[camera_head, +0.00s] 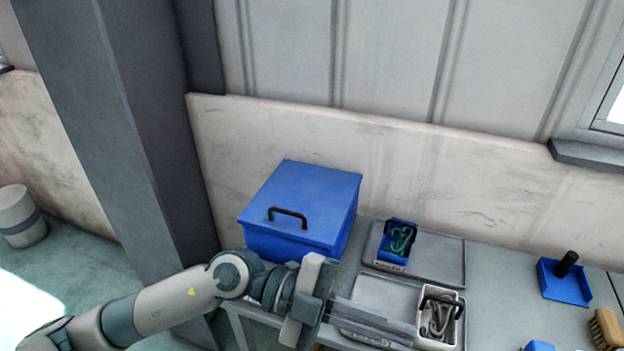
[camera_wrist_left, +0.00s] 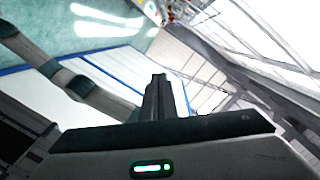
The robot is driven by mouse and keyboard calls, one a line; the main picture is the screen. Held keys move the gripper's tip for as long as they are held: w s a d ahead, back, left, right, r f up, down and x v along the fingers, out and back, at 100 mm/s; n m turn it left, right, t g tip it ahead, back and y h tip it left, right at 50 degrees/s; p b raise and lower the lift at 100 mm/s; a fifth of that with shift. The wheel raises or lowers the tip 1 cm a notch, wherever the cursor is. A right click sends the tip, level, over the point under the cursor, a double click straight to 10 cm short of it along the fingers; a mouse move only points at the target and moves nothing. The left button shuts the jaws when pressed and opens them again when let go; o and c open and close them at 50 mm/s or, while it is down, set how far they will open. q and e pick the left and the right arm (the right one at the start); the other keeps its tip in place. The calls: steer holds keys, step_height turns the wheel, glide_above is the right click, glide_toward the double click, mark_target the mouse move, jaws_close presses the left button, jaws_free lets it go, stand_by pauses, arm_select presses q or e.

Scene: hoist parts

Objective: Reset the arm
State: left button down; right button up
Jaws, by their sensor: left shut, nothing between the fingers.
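My left arm (camera_head: 170,303) reaches in from the lower left of the head view. My left gripper (camera_head: 408,325) points right, its long grey fingers shut and empty. The fingertips overlap the grey tray with the light bin in the picture; I cannot tell the gap. In the left wrist view, the closed fingers (camera_wrist_left: 158,82) stand together with nothing between them. My right gripper is not in view.
A blue lidded box (camera_head: 305,200) stands behind my left wrist. A blue bin (camera_head: 390,256) with green hooks and a light bin (camera_head: 455,328) with grey parts sit on grey trays. A blue dustpan (camera_head: 562,287) and a brush (camera_head: 604,328) lie right. A dark pillar (camera_head: 120,130) rises left.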

arm_select(q)
steer(key=w+a+r+n+t+h, duration=0.2)
steer(key=w+r+n+t+h, duration=0.5)
steer(key=r, duration=0.3)
steer(key=w+a+f+n+t+y, duration=0.1)
steer(key=w+a+n+t+y, duration=0.65)
steer(key=n+t, duration=0.7)
steer(key=w+a+f+n+y, duration=0.1)
steer(key=a+f+n+y, duration=0.3)
steer(key=a+f+y, duration=0.5)
steer(key=w+a+f+n+y, duration=0.1)
steer(key=a+f+n+y, duration=0.5)
steer(key=f, duration=0.5)
steer(key=s+a+f+g, duration=0.55)
steer(key=s+f, duration=0.25)
steer(key=f, duration=0.4)
steer(key=s+a+f+m+g, duration=0.1)
steer(key=s+a+f+g, duration=0.15)
steer(key=s+f, duration=0.45)
steer(key=s+a+f+m+g, duration=0.1)
steer(key=s+f+g, duration=0.25)
steer(key=s, duration=0.75)
step_height(320, 180, down, 32)
steer(key=s+g+b, duration=0.2)
steer(key=s+a+f+g, duration=0.1)
steer(key=s+a+f, duration=0.2)
steer(key=s+f, duration=1.3)
steer(key=shift+s+f+g+b, duration=0.3)
steer(key=shift+s+b, duration=0.15)
steer(key=shift+s, duration=0.15)
